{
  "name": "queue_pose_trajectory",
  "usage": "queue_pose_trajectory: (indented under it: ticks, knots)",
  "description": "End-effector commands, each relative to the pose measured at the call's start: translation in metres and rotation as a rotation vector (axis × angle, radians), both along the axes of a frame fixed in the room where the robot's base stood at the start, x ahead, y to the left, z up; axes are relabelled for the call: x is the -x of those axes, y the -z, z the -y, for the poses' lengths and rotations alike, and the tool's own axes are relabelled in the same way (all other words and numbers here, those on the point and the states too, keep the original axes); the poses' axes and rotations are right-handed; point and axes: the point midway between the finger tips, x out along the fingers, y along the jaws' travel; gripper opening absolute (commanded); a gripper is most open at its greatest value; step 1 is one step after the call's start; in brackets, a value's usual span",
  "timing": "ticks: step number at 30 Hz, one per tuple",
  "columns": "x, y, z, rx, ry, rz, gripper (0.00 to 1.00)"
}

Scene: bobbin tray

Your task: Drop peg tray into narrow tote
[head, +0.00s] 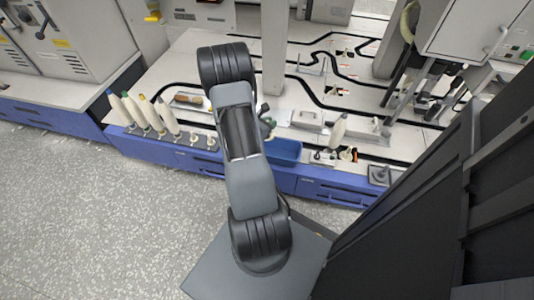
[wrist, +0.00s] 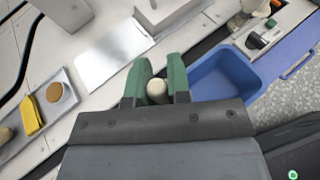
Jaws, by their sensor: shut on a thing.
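My gripper (wrist: 158,84) has green fingers, shut on a pale, round-topped peg (wrist: 157,91), the part of the peg tray that shows between them. The rest of the held thing is hidden behind the fingers and the gripper body. In the head view my gripper (head: 268,125) is largely hidden behind my arm. The narrow tote (wrist: 238,99) is a blue, open-topped bin just right of the fingers in the wrist view. Its visible inside looks empty. In the head view the tote (head: 285,152) stands at the bench's front edge, just below my gripper.
A grey tray (wrist: 62,121) holds a yellow block and a round brown piece at left. A flat silver plate (wrist: 115,55) lies beyond the fingers. Several upright bobbins (head: 140,112) stand left of my arm. Another bobbin (head: 338,132) and a small dark tray (head: 380,176) are to the right.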

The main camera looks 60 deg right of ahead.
Motion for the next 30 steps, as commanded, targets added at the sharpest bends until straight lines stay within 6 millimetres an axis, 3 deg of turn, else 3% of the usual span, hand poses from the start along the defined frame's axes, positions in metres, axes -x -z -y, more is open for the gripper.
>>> queue_pose_trajectory:
  ticks: [6,7,16,25,30]
  knots:
    - [0.0,0.0,0.0,0.0,0.0,0.0,0.0]
    - [0.0,0.0,0.0,0.0,0.0,0.0,0.2]
    - [0.0,0.0,0.0,0.0,0.0,0.0,0.48]
    - [-0.001,-0.002,-0.004,-0.001,-0.001,0.0,0.48]
    - [-0.007,-0.013,-0.024,-0.001,-0.004,0.001,0.48]
